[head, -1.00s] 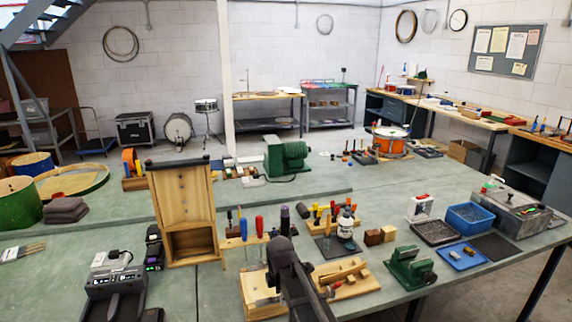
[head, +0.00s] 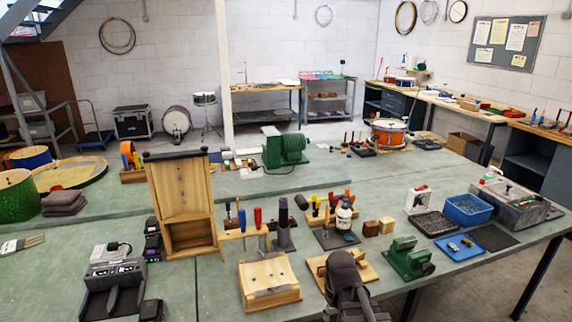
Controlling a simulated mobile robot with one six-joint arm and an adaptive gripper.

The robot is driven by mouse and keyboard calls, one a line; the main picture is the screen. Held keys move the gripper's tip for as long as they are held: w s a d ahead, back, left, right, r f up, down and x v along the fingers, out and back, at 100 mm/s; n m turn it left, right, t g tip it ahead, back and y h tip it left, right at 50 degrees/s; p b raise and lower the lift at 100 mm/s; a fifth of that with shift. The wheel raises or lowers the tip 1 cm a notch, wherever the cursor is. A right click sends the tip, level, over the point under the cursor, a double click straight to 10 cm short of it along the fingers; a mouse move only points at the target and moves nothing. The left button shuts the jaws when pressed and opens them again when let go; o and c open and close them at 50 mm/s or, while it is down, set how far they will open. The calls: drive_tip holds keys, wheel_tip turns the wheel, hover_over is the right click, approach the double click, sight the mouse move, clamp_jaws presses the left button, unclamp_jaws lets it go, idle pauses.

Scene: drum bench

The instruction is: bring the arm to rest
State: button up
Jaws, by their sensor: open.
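A dark part of my arm (head: 350,285) rises from the bottom edge, right of centre, in the head view. It stands in front of the green-grey bench and partly hides a wooden fixture (head: 364,272). No gripper fingers can be made out, so my gripper is not in view. I see nothing held by the part of the arm that shows.
A tall wooden cabinet (head: 183,200), a tool rack (head: 243,233) and a wooden block (head: 268,284) stand left of the arm. A green clamp-like device (head: 408,258), a blue bin (head: 468,209) and a blue tray (head: 460,247) lie to its right.

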drive_tip(key=s+d+m, duration=0.3)
drive_tip(key=m, duration=0.1)
drive_tip(key=shift+s+d, duration=0.1)
drive_tip(key=shift+d, duration=0.05)
idle(1.3)
